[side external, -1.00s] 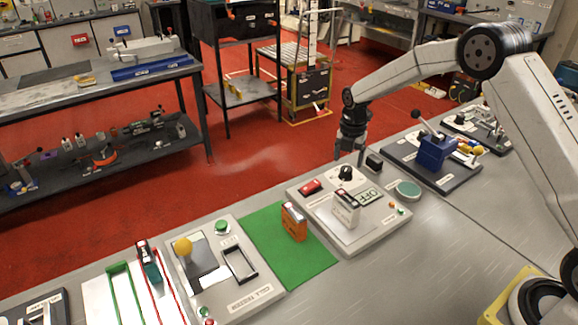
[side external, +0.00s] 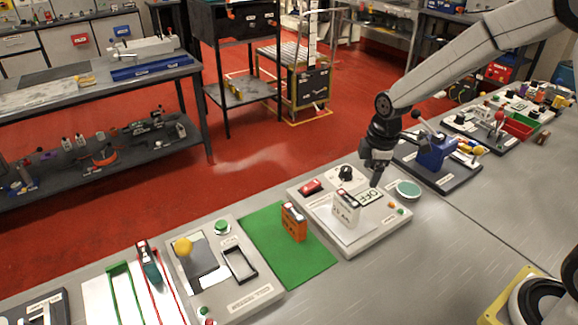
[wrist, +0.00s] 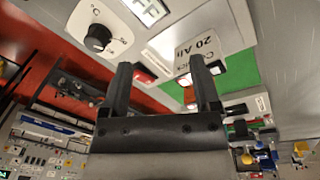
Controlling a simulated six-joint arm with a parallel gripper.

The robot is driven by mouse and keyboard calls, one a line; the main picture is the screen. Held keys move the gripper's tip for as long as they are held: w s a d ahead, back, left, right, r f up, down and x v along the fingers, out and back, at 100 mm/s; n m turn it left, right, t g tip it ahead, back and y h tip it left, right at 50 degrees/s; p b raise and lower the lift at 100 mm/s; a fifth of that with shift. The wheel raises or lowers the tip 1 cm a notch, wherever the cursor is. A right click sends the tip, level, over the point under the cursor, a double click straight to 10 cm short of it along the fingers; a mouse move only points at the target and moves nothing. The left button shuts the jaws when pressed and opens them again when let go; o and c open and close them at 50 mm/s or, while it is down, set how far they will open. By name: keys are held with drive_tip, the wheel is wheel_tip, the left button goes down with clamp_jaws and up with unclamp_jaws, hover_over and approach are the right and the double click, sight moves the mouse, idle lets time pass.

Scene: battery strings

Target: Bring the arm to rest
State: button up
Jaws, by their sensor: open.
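My gripper (side external: 376,178) hangs above the back right part of the grey test station (side external: 372,240), near its OFF display (side external: 369,197). In the wrist view my gripper (wrist: 163,75) has its two dark fingers spread apart with nothing held between them. A white block-shaped cell (side external: 346,208) stands on the station's pale plate, apart from my gripper. Its label, reading "20 Ah", shows in the wrist view (wrist: 206,48). A black knob (side external: 346,173) and a red part (side external: 311,187) are on the same station.
An orange block (side external: 294,224) stands on a green mat (side external: 300,263) left of the station. A blue fixture with a lever (side external: 432,152) stands close to the right of my gripper.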

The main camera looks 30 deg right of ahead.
drive_tip(key=s+a+m+t, duration=0.1)
drive_tip(key=s+a+m, duration=0.1)
drive_tip(key=s+m, duration=0.9)
drive_tip(key=shift+s+a+r+m, duration=0.25)
drive_tip(key=shift+s+r+m, duration=0.1)
drive_tip(key=shift+s, duration=1.3)
